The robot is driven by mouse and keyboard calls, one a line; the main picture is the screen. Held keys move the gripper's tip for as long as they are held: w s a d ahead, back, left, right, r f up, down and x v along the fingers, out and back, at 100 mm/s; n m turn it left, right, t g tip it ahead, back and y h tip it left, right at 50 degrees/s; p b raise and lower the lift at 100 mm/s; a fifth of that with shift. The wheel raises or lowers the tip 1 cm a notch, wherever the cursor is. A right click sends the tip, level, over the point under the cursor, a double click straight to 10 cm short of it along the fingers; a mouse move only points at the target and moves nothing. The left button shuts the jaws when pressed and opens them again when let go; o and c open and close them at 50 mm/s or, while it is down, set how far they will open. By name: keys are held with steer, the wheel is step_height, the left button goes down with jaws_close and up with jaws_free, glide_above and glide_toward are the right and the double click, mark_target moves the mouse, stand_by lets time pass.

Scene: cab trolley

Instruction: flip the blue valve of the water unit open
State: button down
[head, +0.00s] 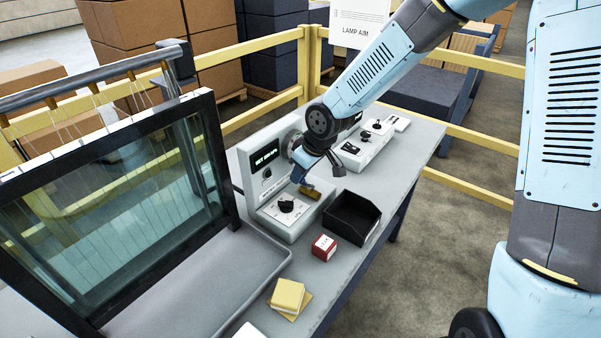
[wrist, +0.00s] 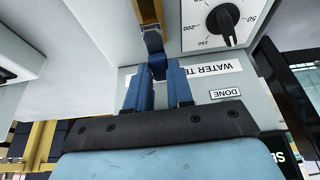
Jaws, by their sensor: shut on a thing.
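The water unit (head: 252,196) is a pale grey box with a green-lit display and a black dial (head: 286,206) on its lower ledge. Its "WATER TE..." label (wrist: 195,72) shows upside down in the wrist view, partly covered by my fingers. The blue valve (wrist: 157,67) is a small blue lever below a brass pipe (wrist: 151,14); the brass part also shows in the head view (head: 312,193). My gripper (wrist: 157,76) has its blue fingers on both sides of the lever, shut on it. In the head view my gripper (head: 301,175) mostly hides the lever.
A black open bin (head: 352,217) and a red box (head: 323,247) stand right of and in front of the unit. Yellow pads (head: 287,296) lie nearer. Another grey unit (head: 362,150) stands behind. A large framed glass panel (head: 120,205) rises at the left. Yellow rails (head: 470,189) edge the area.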

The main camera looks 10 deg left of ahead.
steer(key=c, duration=1)
jaws_free()
steer(key=v, duration=1.3)
steer(key=shift+d+r, duration=0.25)
steer(key=shift+r, duration=0.05)
steer(key=s+d+r+m+t+h, duration=0.1)
steer(key=s+d+r+m+h, duration=0.15)
steer(key=d, duration=0.55)
steer(key=s+d+r+m+t+h, duration=0.1)
steer(key=d+r+m+h, duration=0.15)
steer(key=d, duration=0.55)
steer(key=s+d+r+m, duration=0.4)
steer(key=s+d, duration=0.2)
steer(key=d, duration=0.1)
steer(key=s+d+r+m+t+y, duration=0.1)
steer(key=s+d+r+m, duration=0.2)
steer(key=s+d, duration=0.4)
steer(key=shift+s+d+r+m+t, duration=0.3)
steer(key=shift+d+r+m, duration=0.1)
steer(key=shift+d+r, duration=0.2)
